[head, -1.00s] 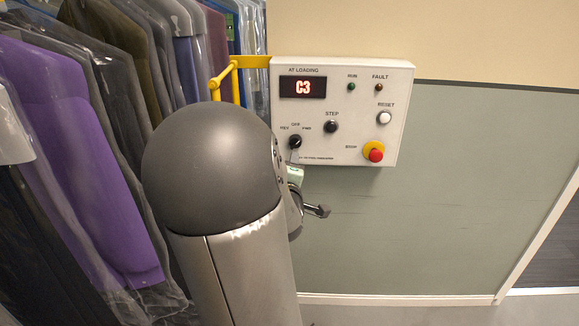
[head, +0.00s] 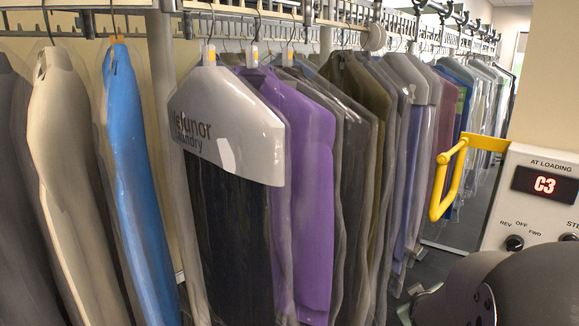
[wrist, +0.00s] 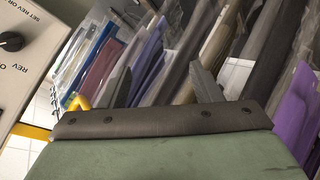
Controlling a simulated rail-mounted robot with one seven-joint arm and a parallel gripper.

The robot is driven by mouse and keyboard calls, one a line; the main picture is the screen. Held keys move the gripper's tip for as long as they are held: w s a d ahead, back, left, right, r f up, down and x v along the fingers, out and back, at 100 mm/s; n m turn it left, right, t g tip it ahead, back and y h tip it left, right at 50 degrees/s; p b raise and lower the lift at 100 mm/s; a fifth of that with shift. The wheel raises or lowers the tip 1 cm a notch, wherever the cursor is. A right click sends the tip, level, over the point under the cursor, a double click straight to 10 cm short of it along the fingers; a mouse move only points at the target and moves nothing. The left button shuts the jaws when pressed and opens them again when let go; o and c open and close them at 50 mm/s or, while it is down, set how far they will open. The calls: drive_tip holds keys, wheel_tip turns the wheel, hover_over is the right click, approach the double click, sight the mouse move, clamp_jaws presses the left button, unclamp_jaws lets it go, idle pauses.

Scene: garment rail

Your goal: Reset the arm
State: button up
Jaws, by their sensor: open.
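My gripper (wrist: 163,86) is open and empty in the wrist view, with its two grey fingers apart above a green and dark-edged housing. In the head view my arm fills the lower right corner, and only a bit of the gripper (head: 408,301) shows beside it, in front of the hanging garments. The control box (head: 537,195) is at the right edge of the head view, cut off there, with its display (head: 544,185) reading C3. Its rotary switch (head: 514,243) shows just above my arm. The box (wrist: 28,60) also shows at the left of the wrist view.
Bagged garments hang in a row from the overhead rail, among them a purple one (head: 305,190), a blue one (head: 135,180) and one with a white shoulder cover (head: 228,125). A yellow bracket (head: 447,180) juts from the box towards them.

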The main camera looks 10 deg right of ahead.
drive_tip(key=s+a+f+g+y, duration=0.1)
drive_tip(key=s+a+g+y, duration=0.15)
drive_tip(key=a, duration=0.75)
drive_tip(key=s+a+f+g+y, duration=0.15)
drive_tip(key=a+y, duration=0.25)
drive_tip(key=a, duration=0.5)
drive_tip(key=s+a+r+m+g, duration=0.1)
drive_tip(key=s+a+g, duration=0.3)
drive_tip(key=s+a, duration=0.3)
drive_tip(key=s, duration=0.4)
drive_tip(key=shift+s+a+r, duration=0.15)
drive_tip(key=shift+a+r, duration=0.05)
drive_tip(key=shift+a, duration=0.2)
